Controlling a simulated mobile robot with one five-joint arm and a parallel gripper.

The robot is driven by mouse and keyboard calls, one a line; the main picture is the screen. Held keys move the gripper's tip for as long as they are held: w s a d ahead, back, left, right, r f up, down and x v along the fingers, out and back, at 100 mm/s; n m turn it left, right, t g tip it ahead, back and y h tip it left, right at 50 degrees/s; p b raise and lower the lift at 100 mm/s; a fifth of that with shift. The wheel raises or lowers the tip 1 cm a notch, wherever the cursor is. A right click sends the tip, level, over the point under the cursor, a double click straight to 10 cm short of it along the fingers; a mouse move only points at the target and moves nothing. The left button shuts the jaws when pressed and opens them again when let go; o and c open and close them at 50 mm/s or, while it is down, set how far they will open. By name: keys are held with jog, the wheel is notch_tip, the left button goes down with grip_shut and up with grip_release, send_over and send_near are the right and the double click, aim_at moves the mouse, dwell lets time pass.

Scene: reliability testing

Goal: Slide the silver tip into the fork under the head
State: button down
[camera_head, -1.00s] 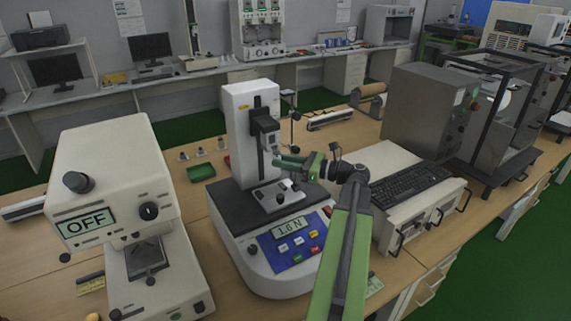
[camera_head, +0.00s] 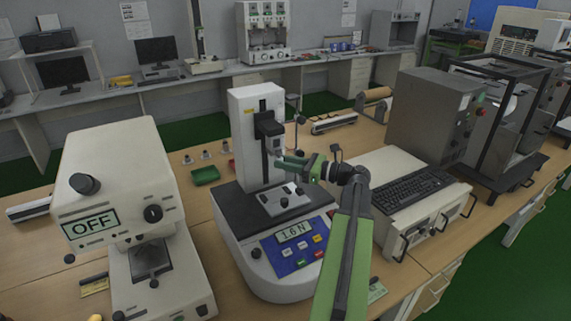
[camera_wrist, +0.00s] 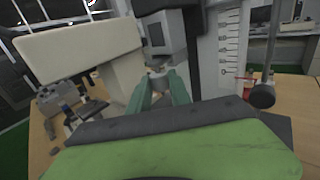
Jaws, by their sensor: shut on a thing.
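The test stand (camera_head: 242,125) has a white column with a dark head (camera_head: 268,127) on its front. My gripper (camera_head: 280,163) is just under the head, above the stand's lower plate (camera_head: 283,199). In the wrist view, my gripper's green fingers (camera_wrist: 160,80) are closed together on the small silver tip (camera_wrist: 157,70). The tip is right below the grey block of the head (camera_wrist: 160,32). The fork is too small and too hidden to make out, so I cannot tell whether the tip is in it. The stand's display (camera_head: 294,231) seems to read 1.6 N.
A cream tester (camera_head: 115,170) with an OFF display stands at the left. A keyboard (camera_head: 420,186) on a cream unit is at the right. A post with a dark knob (camera_wrist: 261,95) stands beside the column.

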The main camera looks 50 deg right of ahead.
jog(key=shift+w, duration=0.1)
jog(key=shift+w+d, duration=0.2)
jog(key=shift+w, duration=0.5)
jog(key=shift+w, duration=0.1)
jog(key=shift+w+d, duration=0.35)
jog(key=shift+w, duration=0.35)
dwell(0.3)
jog(key=c, duration=1.1)
grip_release()
jog(key=v, duration=1.7)
jog(key=shift+s, duration=0.25)
